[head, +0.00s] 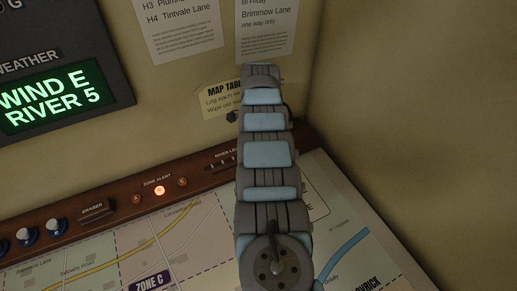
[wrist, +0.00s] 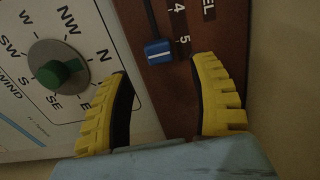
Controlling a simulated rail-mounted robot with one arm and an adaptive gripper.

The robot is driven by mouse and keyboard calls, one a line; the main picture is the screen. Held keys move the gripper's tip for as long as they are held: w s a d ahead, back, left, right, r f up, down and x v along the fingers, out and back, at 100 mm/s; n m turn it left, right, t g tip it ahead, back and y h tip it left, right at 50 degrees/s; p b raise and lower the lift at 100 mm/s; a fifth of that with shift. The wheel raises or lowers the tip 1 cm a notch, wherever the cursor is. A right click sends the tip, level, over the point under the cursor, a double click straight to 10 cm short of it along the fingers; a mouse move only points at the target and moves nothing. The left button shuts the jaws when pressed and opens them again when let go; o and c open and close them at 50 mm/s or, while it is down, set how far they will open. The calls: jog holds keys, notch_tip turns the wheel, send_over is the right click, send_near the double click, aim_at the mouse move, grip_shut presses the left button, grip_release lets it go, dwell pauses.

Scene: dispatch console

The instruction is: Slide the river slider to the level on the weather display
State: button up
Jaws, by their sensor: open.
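The river slider's blue knob (wrist: 158,52) shows in the wrist view, at the end of its dark slot beside the number 5. The numbers 4 and 5 are printed to its right. My gripper (wrist: 168,80) is open, its yellow-backed fingers spread wide, with the knob beyond and between the tips, apart from both. The weather display (head: 52,97) in the head view reads WIND E and RIVER 5 in green. In the head view my arm covers most of the river level panel (head: 225,160), and the knob is hidden there.
A green wind dial (wrist: 62,72) with compass letters sits left of my gripper. A wall stands close on the right.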

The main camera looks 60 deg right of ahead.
notch_tip(320, 180, up, 6)
jog(key=shift+r, duration=0.25)
jog(key=shift+f, duration=0.1)
dwell(0.5)
